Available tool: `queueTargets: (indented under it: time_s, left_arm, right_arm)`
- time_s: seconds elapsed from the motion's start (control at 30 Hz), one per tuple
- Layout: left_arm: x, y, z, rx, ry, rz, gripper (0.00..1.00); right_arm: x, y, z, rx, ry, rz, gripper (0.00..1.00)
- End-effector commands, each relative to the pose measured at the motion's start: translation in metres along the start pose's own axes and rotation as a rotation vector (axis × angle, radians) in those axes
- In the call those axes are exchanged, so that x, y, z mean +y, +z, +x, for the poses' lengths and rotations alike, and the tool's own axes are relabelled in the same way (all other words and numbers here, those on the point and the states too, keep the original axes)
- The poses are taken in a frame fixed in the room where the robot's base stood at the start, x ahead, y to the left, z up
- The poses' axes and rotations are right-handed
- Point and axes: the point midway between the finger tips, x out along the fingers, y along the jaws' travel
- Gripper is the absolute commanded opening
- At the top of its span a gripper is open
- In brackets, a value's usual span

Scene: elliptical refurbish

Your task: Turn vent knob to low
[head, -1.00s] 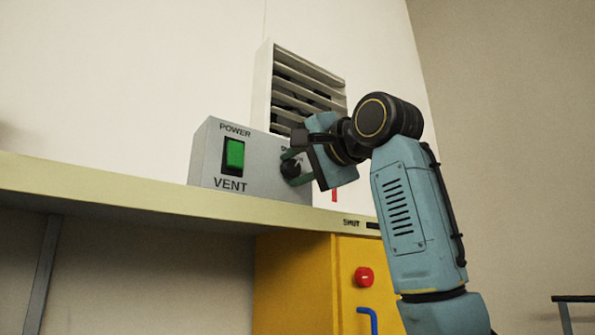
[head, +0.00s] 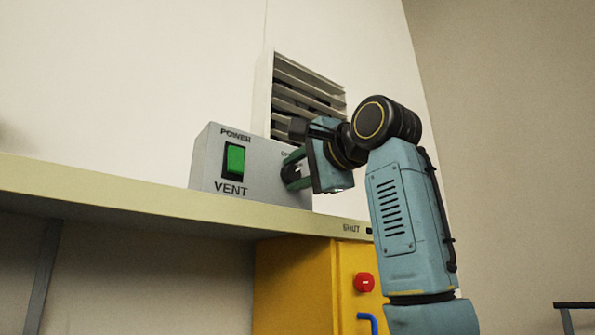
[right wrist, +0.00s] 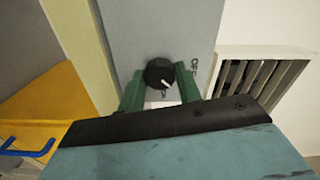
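The vent knob (right wrist: 159,73) is black with a white pointer mark and sits on the grey vent control box (head: 212,165). In the head view the knob is mostly hidden by my right gripper (head: 288,170). In the right wrist view the green fingers of my right gripper (right wrist: 158,82) stand on both sides of the knob. They appear close to its sides; I cannot tell whether both touch it. The box has a green power switch (head: 233,159) and the label VENT. My left gripper is not in view.
The box stands on a pale shelf (head: 130,203). A slatted vent (head: 305,85) is on the wall behind it. Below is a yellow cabinet (head: 295,285) with a red button (head: 364,282) and a blue handle (head: 367,321). The shelf left of the box is clear.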

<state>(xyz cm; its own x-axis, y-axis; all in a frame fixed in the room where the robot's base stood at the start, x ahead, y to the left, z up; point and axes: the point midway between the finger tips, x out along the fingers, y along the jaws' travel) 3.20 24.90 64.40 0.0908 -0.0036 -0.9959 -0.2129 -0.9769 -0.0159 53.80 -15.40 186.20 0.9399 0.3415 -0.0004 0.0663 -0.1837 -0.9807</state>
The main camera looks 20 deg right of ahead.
Motion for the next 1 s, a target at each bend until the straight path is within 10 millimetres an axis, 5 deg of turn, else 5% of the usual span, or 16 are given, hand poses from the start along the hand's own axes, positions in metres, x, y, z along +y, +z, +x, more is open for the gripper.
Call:
queueTargets:
  time_s: [0.17, 0.57, 1.0]
  left_arm:
    - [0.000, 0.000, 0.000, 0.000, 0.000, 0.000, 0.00]
    - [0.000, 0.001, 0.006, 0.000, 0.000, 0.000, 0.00]
    - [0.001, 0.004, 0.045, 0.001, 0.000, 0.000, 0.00]
  right_arm:
    - [0.001, 0.000, 0.000, 0.001, 0.002, -0.001, 0.56]
    - [0.000, 0.000, -0.009, 0.001, -0.004, -0.002, 0.56]
    - [0.002, 0.000, -0.101, 0.001, -0.004, -0.002, 0.56]
